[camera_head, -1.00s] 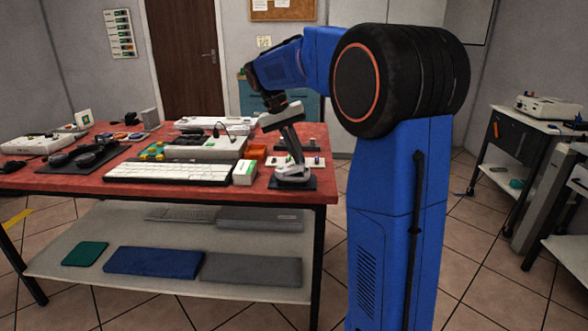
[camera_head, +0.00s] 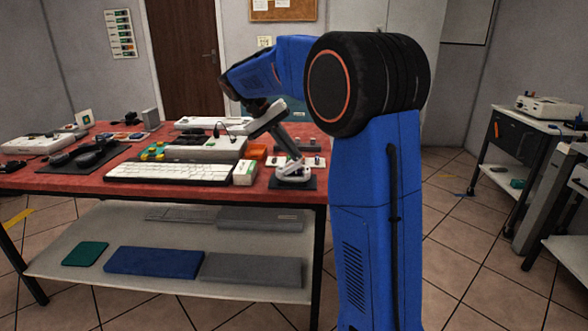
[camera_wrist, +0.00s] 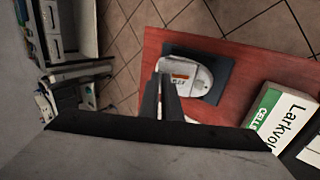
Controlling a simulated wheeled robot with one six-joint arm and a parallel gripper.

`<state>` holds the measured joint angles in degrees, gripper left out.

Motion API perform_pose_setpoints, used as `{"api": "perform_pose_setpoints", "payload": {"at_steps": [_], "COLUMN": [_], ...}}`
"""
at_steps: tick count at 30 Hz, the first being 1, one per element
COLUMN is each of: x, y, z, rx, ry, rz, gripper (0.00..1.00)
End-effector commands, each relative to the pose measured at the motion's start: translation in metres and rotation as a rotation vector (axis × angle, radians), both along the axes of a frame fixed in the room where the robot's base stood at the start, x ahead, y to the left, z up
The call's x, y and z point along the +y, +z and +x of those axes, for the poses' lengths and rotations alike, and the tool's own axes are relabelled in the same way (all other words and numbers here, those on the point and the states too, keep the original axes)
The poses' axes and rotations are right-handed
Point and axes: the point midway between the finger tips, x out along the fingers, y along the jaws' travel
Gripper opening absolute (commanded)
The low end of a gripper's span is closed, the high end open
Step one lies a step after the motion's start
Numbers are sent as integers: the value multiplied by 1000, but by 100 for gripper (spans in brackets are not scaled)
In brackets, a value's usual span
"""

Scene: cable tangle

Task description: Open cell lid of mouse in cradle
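The white mouse (camera_head: 292,172) sits in its cradle on a small dark base (camera_head: 306,184) near the table's right front corner. In the wrist view the mouse (camera_wrist: 202,82) shows a pale underside with an orange-and-white label, on the dark base (camera_wrist: 222,66). My gripper (camera_head: 290,158) reaches down at a slant from upper left, its fingertips just over or at the mouse. In the wrist view my gripper (camera_wrist: 167,78) overlaps the mouse's left part; its dark fingers lie close together with a narrow pale strip between them. Contact and the lid's edges cannot be made out.
A white-and-green cell box (camera_head: 245,173) stands left of the cradle; it also shows in the wrist view (camera_wrist: 280,118). A white keyboard (camera_head: 170,172) lies farther left. The red table (camera_head: 80,184) ends just right of the cradle.

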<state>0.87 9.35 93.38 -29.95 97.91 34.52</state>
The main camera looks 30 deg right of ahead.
Motion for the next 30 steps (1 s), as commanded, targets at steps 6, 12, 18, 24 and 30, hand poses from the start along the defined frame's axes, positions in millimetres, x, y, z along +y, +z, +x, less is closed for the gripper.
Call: {"api": "perform_pose_setpoints", "payload": {"at_steps": [6,12,18,24,30], "x": [6,5,11,16,16], "y": [2,2,2,4,4], "z": [4,4,8,11,11], "rx": [56,56,99,155,159], "ry": [2,1,4,2,1], "rz": [-83,-85,-144,-229,-236], "gripper": [0,0,0,0,0]}}
